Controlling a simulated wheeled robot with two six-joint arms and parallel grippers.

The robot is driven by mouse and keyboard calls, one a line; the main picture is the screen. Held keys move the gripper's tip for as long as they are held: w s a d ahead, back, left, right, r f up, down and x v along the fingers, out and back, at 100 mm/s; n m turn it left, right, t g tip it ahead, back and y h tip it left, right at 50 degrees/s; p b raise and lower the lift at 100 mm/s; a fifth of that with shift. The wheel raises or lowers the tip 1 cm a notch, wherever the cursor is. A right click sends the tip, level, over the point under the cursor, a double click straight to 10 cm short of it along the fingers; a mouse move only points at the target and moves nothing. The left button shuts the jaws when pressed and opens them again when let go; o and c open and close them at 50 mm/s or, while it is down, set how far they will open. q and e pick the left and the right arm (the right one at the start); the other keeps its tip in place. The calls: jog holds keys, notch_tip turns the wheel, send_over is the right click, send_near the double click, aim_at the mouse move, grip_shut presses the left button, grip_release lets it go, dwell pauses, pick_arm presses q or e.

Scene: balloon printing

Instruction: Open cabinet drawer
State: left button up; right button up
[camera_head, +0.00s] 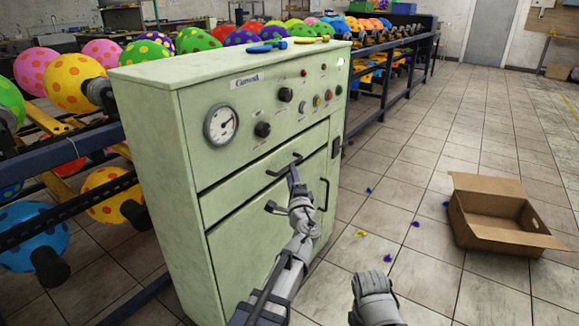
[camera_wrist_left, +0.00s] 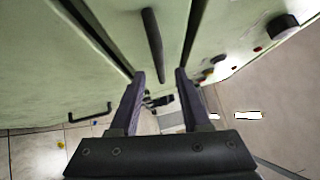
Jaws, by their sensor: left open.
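The pale green cabinet (camera_head: 160,150) stands left of centre in the head view. Its drawer (camera_head: 238,190) is a wide panel below the gauge and knobs and looks closed, with dark seams around it. The dark drawer handle (camera_head: 284,166) sticks out from its front. My left gripper (camera_head: 293,172) is open at the handle. In the left wrist view, the handle (camera_wrist_left: 152,45) lies just ahead of the gap between the two fingers (camera_wrist_left: 160,75); contact cannot be told. My right arm's end (camera_head: 375,298) shows low in the head view, away from the cabinet, its fingers not clear.
A lower door handle (camera_head: 325,194) sits below the drawer on the right. Blue (camera_head: 267,46) and yellow (camera_head: 312,39) tools lie on the cabinet top. An open cardboard box (camera_head: 490,215) stands on the floor at right. Balloon racks (camera_head: 390,50) flank the cabinet; tiled floor between is mostly free.

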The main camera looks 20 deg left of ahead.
pick_arm(q)
jog(key=x, duration=0.5)
grip_shut()
dwell(1.4)
